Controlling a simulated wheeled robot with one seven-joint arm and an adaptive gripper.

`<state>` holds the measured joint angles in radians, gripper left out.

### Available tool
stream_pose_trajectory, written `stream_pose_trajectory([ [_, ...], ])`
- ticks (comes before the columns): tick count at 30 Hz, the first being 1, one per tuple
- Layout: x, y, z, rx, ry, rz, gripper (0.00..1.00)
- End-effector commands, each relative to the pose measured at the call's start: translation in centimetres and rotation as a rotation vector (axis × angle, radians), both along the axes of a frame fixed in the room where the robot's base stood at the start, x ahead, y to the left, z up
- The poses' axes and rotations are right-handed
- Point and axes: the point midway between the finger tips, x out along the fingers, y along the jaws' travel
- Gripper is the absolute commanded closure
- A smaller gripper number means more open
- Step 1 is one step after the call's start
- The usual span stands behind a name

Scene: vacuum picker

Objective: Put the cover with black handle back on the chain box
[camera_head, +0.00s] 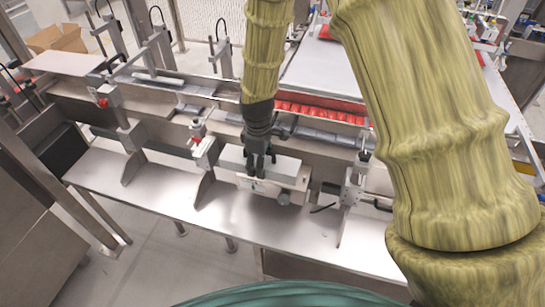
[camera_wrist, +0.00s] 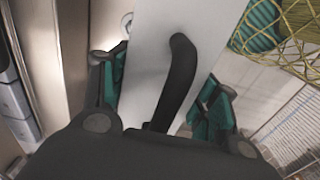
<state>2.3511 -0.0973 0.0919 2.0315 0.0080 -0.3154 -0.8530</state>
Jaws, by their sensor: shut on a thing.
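My gripper (camera_head: 255,168) points down at a pale grey cover (camera_head: 284,167) on the conveyor's near side. In the wrist view, the cover (camera_wrist: 215,30) is a long pale plate between my gripper's green-padded fingers (camera_wrist: 162,100). Its black bent handle (camera_wrist: 178,75) stands out in front of the palm. My gripper is shut on the cover; the exact contact is partly hidden by the palm. The cover is at the pale chain box (camera_head: 296,184), above the metal ledge. Whether it is fully seated cannot be told.
A bare steel ledge (camera_head: 240,212) runs in front of the box. Clamp posts stand on both sides, one on the left (camera_head: 205,150) and one on the right (camera_head: 352,185). Red parts (camera_head: 315,108) line the conveyor behind. A cardboard box (camera_head: 57,40) is at the far left.

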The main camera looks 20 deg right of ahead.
Motion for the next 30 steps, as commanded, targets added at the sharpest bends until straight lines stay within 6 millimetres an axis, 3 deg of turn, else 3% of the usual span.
stream_pose_trajectory([
  [6,1.8,-3.6,-0.1,0.001,0.000,-0.004,0.74],
  [10,2.4,-4.7,-0.4,0.001,0.001,-0.003,0.74],
  [30,2.6,-5.0,-4.0,0.000,-0.001,-0.002,0.74],
])
